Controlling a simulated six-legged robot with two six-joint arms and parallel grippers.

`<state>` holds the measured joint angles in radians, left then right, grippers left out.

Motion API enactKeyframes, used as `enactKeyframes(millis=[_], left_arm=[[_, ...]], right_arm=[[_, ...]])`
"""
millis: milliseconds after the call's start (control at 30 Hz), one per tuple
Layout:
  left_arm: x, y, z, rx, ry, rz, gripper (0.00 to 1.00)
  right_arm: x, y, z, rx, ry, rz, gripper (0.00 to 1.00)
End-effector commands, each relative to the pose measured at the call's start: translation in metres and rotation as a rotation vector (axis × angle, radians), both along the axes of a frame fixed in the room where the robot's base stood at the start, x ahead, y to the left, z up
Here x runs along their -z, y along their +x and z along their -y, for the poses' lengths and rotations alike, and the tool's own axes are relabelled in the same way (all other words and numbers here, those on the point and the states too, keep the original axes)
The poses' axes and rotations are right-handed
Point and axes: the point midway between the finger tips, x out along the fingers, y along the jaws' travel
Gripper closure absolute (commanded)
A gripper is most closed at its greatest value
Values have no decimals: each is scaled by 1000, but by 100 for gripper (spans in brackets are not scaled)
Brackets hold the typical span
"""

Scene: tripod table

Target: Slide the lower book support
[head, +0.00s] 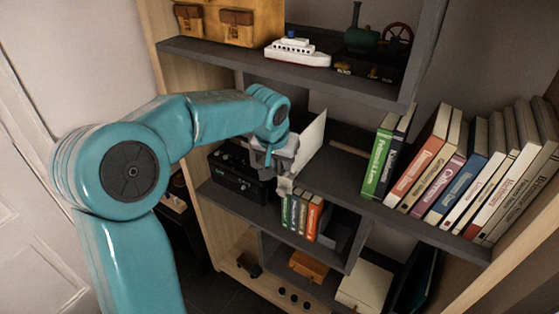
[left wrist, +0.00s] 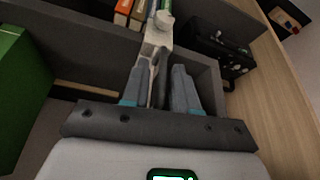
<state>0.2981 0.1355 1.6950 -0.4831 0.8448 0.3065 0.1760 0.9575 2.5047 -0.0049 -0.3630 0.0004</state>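A thin, pale upright panel (head: 310,142), which looks like the book support, stands on the middle shelf between a black box and the leaning books. My left gripper (head: 278,160) is at this panel's left side, reaching in from the left. In the left wrist view my left gripper (left wrist: 160,75) has its two grey fingers apart, with a narrow white piece (left wrist: 155,45) running between them, nearer the left finger. A dark gap shows beside the right finger. I cannot tell whether either finger touches the piece. My right gripper is not in view.
The black box (head: 240,175) stands left of my gripper. A green book (head: 378,162) and several leaning books fill the right. Small books (head: 303,215) stand in the compartment below. A toy boat (head: 298,52) is on the upper shelf (head: 225,54). The shelf between panel and green book is clear.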

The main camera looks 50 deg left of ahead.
Motion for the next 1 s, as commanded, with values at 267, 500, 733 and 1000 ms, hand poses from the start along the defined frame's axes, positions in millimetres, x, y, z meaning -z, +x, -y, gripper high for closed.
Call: enactKeyframes(millis=[267,500,733,1000], left_arm=[[0,0,0,0,-1,-2,65],[-26,-9,4,0,2,4,65],[-83,-31,14,2,1,5,65],[-136,-51,24,1,0,2,65]], right_arm=[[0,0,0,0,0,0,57],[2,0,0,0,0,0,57],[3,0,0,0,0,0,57],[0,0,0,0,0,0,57]])
